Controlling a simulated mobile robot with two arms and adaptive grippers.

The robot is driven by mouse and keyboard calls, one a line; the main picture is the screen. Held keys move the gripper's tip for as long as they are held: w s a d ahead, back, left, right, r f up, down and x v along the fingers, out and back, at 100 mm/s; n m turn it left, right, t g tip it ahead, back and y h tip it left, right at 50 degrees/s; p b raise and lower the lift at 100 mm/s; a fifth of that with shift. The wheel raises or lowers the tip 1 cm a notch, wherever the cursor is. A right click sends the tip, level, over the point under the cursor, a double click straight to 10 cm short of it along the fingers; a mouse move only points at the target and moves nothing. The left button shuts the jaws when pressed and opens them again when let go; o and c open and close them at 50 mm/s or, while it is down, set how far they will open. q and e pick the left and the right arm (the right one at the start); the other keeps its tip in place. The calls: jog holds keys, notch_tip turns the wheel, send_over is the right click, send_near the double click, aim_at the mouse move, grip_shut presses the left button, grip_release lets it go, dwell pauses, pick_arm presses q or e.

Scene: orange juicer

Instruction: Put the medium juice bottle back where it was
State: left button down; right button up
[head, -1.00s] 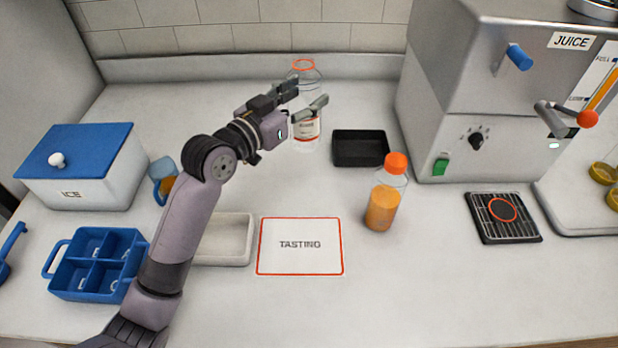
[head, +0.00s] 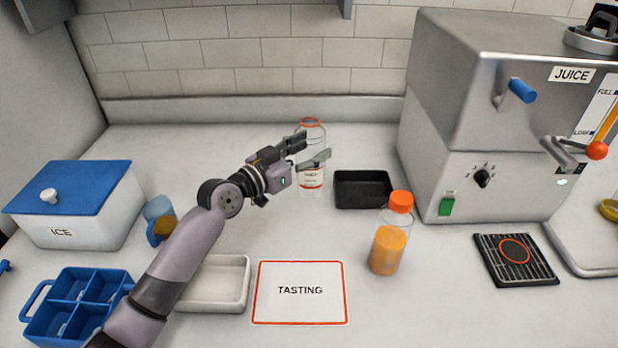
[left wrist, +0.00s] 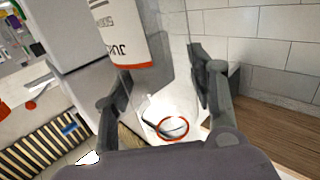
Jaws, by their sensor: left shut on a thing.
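A clear, empty-looking juice bottle (head: 312,179) with a red neck ring and a white-and-red label stands upright at the back of the counter, left of the black tray. My left gripper (head: 316,152) is shut on its upper part. In the left wrist view the bottle's label (left wrist: 115,35) shows upper left, with the clear body between the fingers (left wrist: 160,95). Whether its base touches the counter is hard to tell. A second bottle (head: 390,245), with an orange cap and orange juice, stands right of the TASTING mat. My right gripper is not in view.
The black tray (head: 362,202) sits just right of the held bottle. The juice machine (head: 470,120) stands at the right, the drip grid (head: 515,280) before it. The TASTING mat (head: 300,308) is bare. The ice box (head: 70,225), blue caddy (head: 45,325) and white tray (head: 240,305) are left.

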aim_at(300, 181)
pick_arm(q)
notch_tip(300, 181, down, 7)
jog(key=shift+f+b, duration=0.2)
jog(key=shift+b, duration=0.6)
jog(key=c, duration=0.6)
grip_release()
jog(key=shift+c, duration=0.2)
jog(key=shift+r, duration=0.1)
jog(key=shift+s+a, duration=0.2)
jog(key=shift+a, duration=0.05)
jog(key=v, duration=0.7)
